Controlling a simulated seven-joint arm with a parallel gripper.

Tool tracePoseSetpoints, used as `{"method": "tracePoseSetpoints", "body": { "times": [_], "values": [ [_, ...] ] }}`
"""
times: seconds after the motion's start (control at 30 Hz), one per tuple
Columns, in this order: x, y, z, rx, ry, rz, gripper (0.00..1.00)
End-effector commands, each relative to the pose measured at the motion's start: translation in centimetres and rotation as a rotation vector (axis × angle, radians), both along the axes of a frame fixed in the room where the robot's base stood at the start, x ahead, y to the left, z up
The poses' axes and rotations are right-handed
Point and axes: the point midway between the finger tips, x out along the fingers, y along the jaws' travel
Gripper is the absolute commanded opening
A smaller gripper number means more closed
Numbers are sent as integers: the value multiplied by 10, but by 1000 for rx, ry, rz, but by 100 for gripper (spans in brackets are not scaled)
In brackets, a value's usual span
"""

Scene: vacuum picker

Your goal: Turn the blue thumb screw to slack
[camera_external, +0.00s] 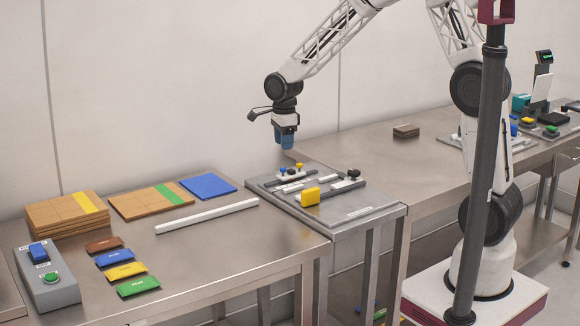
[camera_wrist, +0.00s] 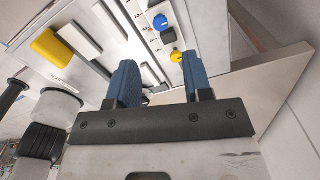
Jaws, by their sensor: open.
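The blue thumb screw (camera_external: 283,168) is a small round knob on the far side of the grey fixture plate (camera_external: 376,217). In the wrist view the blue thumb screw (camera_wrist: 160,22) lies ahead of the fingertips, with a yellow knob (camera_wrist: 176,57) nearer to them. My gripper (camera_external: 286,146) hangs above the plate's far edge, over the knob row and apart from it. In the wrist view my gripper (camera_wrist: 159,66) has its two blue fingers spread, with nothing between them. The screw's turn position is too small to tell.
A yellow block (camera_external: 311,196) and a black knob (camera_external: 352,173) stand on the plate, beside low bars. A white strip (camera_external: 207,216), cardboard sheets (camera_external: 152,201) and a button box (camera_external: 48,275) lie on the left table. A dark post (camera_external: 484,170) stands in front of my arm.

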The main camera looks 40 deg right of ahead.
Motion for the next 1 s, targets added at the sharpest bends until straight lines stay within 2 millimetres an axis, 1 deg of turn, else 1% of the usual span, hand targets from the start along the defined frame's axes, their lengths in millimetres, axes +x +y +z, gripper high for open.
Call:
{"method": "tracePoseSetpoints", "body": {
  "times": [0.43,0.57,0.77,1.0],
  "values": [
    [2,2,-3,-1,1,-12,46],
    [2,2,-6,0,2,-11,46],
    [2,2,-21,0,2,-11,46],
    [1,2,-50,-1,3,-11,46]
  ]
}}
